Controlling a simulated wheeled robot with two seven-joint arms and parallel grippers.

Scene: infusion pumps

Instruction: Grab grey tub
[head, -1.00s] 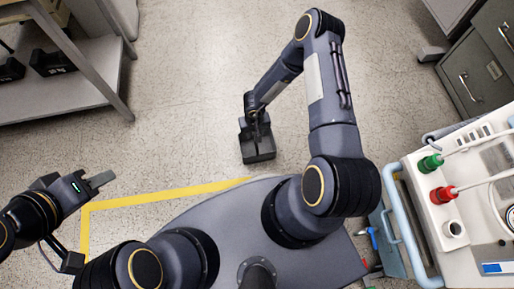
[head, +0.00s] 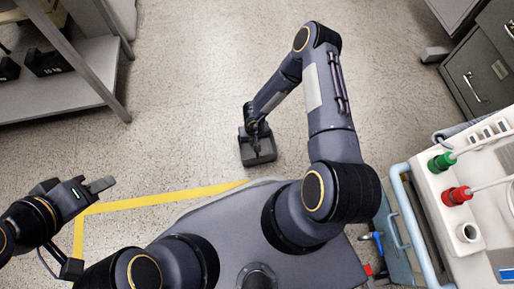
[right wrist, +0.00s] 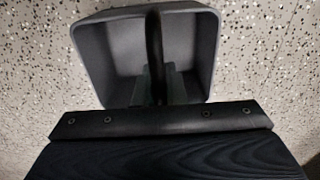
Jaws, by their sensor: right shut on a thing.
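The grey tub (head: 260,150) is a small open-topped box below my right arm's end in the head view. In the right wrist view the tub (right wrist: 92,52) fills the top middle, with a dark upright bar crossing its opening. My right gripper (right wrist: 158,88) is shut on the tub, its fingers reaching inside at the bar; the exact contact is partly hidden. In the head view my right gripper (head: 254,130) is small and dark. I cannot tell whether the tub touches the floor. My left gripper (head: 100,185) is at the left, away from the tub, with no object seen in it.
A white medical cart (head: 448,205) with a blue rail, green and red fittings stands at the right. Grey drawers (head: 480,85) are at the upper right. A shelf (head: 75,95) with black items is at the upper left. Speckled floor around the tub is clear, with yellow tape nearby.

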